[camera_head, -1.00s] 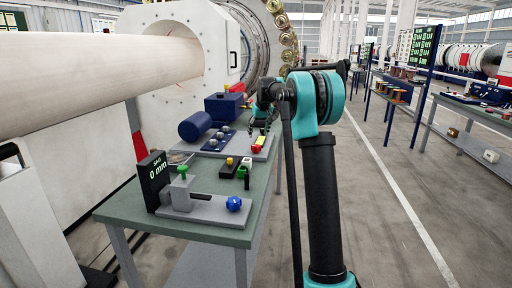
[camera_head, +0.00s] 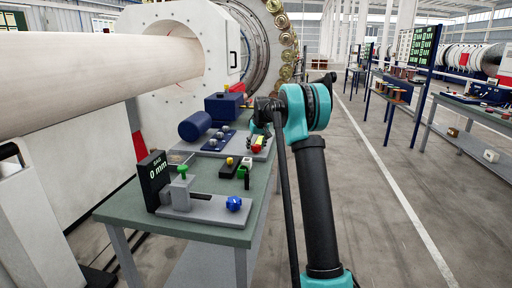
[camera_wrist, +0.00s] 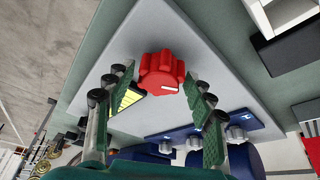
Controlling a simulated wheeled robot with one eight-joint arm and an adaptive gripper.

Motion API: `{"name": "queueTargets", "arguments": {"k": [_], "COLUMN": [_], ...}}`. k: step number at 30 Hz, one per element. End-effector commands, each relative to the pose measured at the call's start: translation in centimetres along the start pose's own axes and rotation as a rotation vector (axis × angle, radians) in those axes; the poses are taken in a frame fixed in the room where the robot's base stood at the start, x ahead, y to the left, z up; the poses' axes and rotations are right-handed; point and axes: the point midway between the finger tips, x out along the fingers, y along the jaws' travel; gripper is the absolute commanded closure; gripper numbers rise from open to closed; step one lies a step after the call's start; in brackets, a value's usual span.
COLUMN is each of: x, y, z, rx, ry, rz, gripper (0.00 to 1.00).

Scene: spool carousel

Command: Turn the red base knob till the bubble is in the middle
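The red base knob (camera_wrist: 162,73) is lobed, with a white mark on its right side. It stands on a light grey plate (camera_wrist: 212,62) in the wrist view. My gripper (camera_wrist: 156,82) is open, its two green-padded fingers apart with their tips at either side of the knob's near edge; contact cannot be told. The yellow level (camera_wrist: 128,98) is partly hidden behind the left finger, and its bubble cannot be made out. In the head view the level (camera_head: 258,142) is small, with red beside it; my wrist covers part of that area.
On the green bench (camera_head: 128,208) are a blue cylinder (camera_head: 195,126), a dark gauge reading 0 mm (camera_head: 154,178) and a blue knob (camera_head: 233,203). The aisle at right is clear.

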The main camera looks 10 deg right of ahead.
Motion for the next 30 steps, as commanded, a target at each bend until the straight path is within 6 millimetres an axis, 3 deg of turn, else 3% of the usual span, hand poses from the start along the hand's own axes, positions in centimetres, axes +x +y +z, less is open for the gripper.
{"name": "queueTargets", "arguments": {"k": [1, 11, 20, 30], "x": [-0.01, -0.03, -0.03, -0.03], "y": [0.0, 0.0, -0.04, -0.11], "z": [0.0, 0.0, -0.01, -0.03], "rx": [0.0, 0.0, 0.04, 0.25], "ry": [0.0, 0.0, 0.0, 0.0], "rz": [0.0, 0.0, 0.017, 0.104], "gripper": [0.55, 0.94, 0.94, 0.94]}}
